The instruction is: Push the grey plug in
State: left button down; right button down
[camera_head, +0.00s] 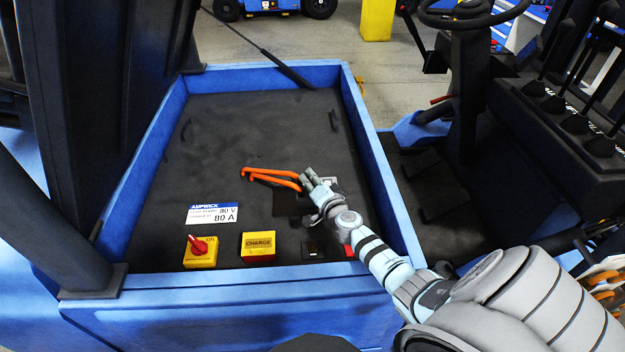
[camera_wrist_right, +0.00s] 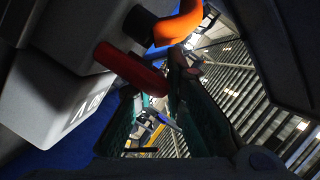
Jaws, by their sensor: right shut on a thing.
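The grey plug (camera_wrist_right: 75,45) fills the upper left of the right wrist view as a pale grey block. An orange cable (camera_wrist_right: 180,27) comes out of it, and a red bar-like handle (camera_wrist_right: 130,68) sticks out from its side. My right gripper (camera_wrist_right: 150,98) is shut on the plug, with the red handle running between its teal-padded fingers. In the head view my right gripper (camera_head: 307,181) is over the dark panel (camera_head: 215,125), at the end of the orange cable loop (camera_head: 262,174). The plug is hidden or too small there, and its socket cannot be made out. My left gripper is not in view.
A raised blue rim (camera_head: 375,165) surrounds the panel. A red knob on a yellow box (camera_head: 200,252), a yellow CHARGE box (camera_head: 258,246) and a white label (camera_head: 212,214) are along the near side. A steering column (camera_head: 466,90) stands to the right.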

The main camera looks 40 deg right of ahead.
jog(key=shift+d, duration=0.2)
jog(key=c, duration=2)
grip_release()
jog(key=o, duration=0.3)
jog(key=shift+s, duration=0.15)
jog(key=shift+o, duration=0.2)
jog(key=shift+d, duration=0.1)
